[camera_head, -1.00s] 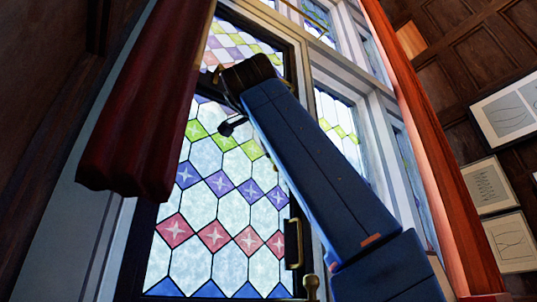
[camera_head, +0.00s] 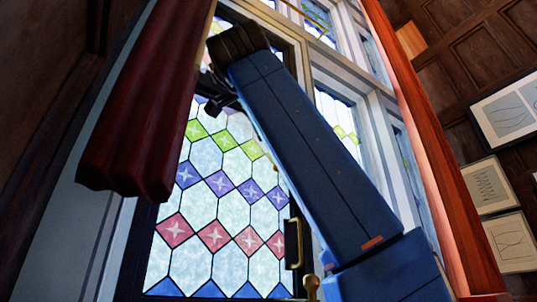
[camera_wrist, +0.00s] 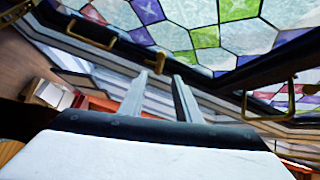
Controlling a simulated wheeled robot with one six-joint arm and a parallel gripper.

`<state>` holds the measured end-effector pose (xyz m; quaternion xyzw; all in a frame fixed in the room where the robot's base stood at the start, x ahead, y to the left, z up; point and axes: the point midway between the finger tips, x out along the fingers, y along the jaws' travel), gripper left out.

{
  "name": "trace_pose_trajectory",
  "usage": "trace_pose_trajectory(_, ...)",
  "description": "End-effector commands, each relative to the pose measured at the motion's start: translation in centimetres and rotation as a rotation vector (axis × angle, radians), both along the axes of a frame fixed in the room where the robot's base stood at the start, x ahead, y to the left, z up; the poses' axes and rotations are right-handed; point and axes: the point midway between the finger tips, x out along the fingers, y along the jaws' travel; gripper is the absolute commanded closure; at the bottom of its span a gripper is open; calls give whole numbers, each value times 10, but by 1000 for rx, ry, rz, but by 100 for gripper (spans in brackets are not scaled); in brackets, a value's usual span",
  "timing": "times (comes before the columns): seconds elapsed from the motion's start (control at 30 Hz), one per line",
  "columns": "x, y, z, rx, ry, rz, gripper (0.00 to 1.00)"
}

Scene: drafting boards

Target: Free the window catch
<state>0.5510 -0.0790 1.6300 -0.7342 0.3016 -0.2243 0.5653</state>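The stained-glass window (camera_head: 225,208) has a brass pull handle (camera_head: 293,243) and a brass knob-like fitting (camera_head: 311,288) at its lower right. In the wrist view, a brass fitting (camera_wrist: 157,62) lies just beyond the fingertips. A brass handle (camera_wrist: 91,35) is at upper left and another brass bar (camera_wrist: 268,112) at right. I cannot tell for certain which fitting is the catch. My gripper (camera_wrist: 161,80) is open, its two pale fingers apart with nothing seen between them. In the head view my gripper (camera_head: 216,98) is dark, up in front of the glass and partly hidden by my arm.
A dark red curtain (camera_head: 140,110) hangs close on the left of my gripper. A reddish-brown upright (camera_head: 435,150) runs along the right of the window. Framed pictures (camera_head: 492,185) hang on the right wall. The lower glass has clear room before it.

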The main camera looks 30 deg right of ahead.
Motion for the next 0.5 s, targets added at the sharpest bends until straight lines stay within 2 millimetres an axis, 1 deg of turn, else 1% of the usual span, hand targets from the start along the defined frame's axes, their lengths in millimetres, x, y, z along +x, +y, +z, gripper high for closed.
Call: trace_pose_trajectory(0.5, -25, 25, 1, 0, 0, 2, 70)
